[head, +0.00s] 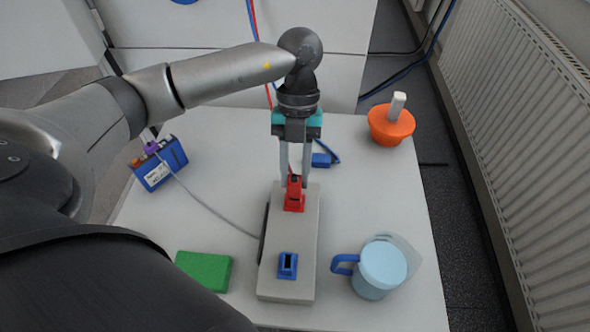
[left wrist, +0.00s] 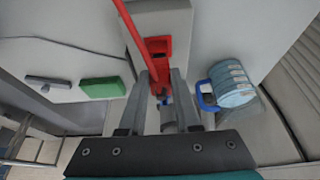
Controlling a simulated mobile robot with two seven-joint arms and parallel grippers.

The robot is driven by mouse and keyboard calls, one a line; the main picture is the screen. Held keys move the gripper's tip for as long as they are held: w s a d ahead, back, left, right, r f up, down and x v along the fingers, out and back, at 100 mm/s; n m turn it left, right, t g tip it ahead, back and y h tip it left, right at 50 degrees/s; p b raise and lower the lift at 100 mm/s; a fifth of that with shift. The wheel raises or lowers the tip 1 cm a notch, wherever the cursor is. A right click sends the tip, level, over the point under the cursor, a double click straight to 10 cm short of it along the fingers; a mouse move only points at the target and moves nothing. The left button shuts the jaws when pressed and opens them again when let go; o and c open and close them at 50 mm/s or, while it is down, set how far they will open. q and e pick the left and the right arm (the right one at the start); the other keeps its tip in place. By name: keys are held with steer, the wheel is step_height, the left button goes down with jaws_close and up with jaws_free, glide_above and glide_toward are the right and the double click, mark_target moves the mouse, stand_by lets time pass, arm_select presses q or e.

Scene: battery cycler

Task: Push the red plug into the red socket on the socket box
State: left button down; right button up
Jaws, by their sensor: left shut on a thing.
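The grey socket box (head: 291,232) lies on the table, with a red socket (head: 294,204) toward its far end and a blue socket (head: 288,265) toward its near end. My left gripper (head: 294,177) points down over the far end of the box, shut on the red plug (head: 294,186). The plug is just above or at the red socket; I cannot tell whether it has entered. In the left wrist view, the red plug (left wrist: 158,89) shows between the fingers of the left gripper (left wrist: 162,82), near the red socket (left wrist: 157,46). My right gripper is not in view.
A blue plug (head: 321,160) lies behind the box. A jug with a blue handle (head: 378,270) stands close to its right, a green block (head: 204,271) to its left. A blue battery (head: 161,166) and an orange bowl (head: 391,126) stand farther back. The table (head: 222,180) is partly clear.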

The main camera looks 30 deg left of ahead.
arm_select(q)
steer(key=shift+f+b, duration=0.3)
steer(key=shift+f, duration=0.2)
steer(key=c, duration=0.5)
jaws_free()
steer(key=shift+c, duration=0.2)
steer(key=shift+r, duration=0.15)
steer(key=p+v, duration=0.2)
steer(key=v, duration=1.3)
steer(key=shift+p, duration=0.4)
steer(key=shift+w+r, duration=0.1)
